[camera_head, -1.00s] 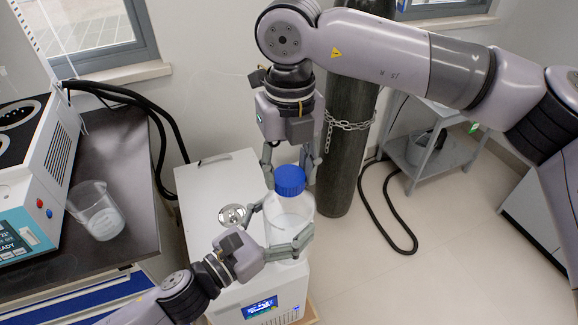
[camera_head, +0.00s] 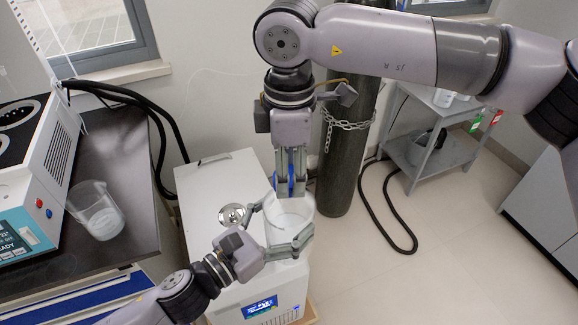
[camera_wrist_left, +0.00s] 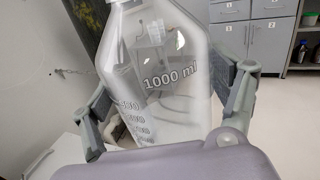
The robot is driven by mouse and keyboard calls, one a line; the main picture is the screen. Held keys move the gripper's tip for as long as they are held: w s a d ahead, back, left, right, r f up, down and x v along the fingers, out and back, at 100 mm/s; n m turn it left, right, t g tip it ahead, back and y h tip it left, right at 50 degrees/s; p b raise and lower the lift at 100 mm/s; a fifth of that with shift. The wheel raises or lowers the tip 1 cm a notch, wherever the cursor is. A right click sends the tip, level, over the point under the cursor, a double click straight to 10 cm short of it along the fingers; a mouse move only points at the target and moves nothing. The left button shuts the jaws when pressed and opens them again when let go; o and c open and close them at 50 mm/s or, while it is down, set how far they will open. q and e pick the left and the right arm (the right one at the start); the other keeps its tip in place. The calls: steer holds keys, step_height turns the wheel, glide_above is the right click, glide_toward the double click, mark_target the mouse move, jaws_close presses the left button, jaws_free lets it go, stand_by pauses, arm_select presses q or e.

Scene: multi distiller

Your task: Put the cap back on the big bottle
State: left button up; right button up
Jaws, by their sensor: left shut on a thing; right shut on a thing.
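The big clear bottle (camera_head: 289,226) stands upright on the white machine, and its "1000 ml" marking shows in the left wrist view (camera_wrist_left: 170,75). My left gripper (camera_head: 279,226) is shut around the bottle's body, one finger on each side. My right gripper (camera_head: 290,188) points straight down right over the bottle's top, shut on the blue cap (camera_head: 291,176). The fingers hide most of the cap, and only strips of blue show between and beside them. The bottle's mouth is hidden, so I cannot tell whether the cap touches the neck.
The white machine (camera_head: 205,190) bears a round metal piece (camera_head: 232,215) left of the bottle. A glass beaker (camera_head: 97,210) stands on the dark bench at left. A chained gas cylinder (camera_head: 345,165) stands close behind my right gripper.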

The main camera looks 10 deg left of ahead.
steer(key=shift+w+r+m, duration=0.15)
steer(key=shift+m, duration=1.05)
steer(key=o, duration=0.8)
steer(key=shift+c, duration=0.2)
steer(key=shift+r, duration=2.15)
steer(key=shift+c, duration=0.4)
